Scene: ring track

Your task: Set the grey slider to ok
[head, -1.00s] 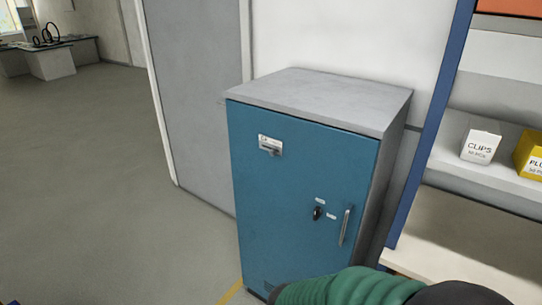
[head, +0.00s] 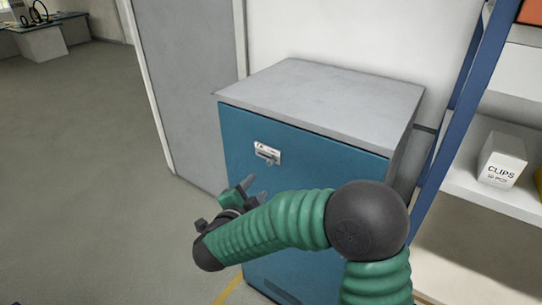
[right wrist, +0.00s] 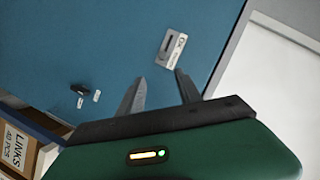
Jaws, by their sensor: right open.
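The grey slider (head: 270,160) sits on a small white label plate (head: 266,153) near the top of the blue cabinet door (head: 235,135). In the right wrist view the plate (right wrist: 172,47) appears tilted, with a dark slot and small lettering; the slider's setting is too small to read. My right gripper (head: 248,186) is open and empty, below and a little left of the plate in the head view. In the right wrist view its fingers (right wrist: 160,85) point toward the plate, apart from it. My left gripper is not in view.
The cabinet's grey top (head: 325,90) overhangs the door. A dark knob (right wrist: 79,89) shows lower on the door in the right wrist view. Shelving with a blue post (head: 458,110) and a clips box (head: 502,160) stands at the right. Open floor (head: 90,180) lies left.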

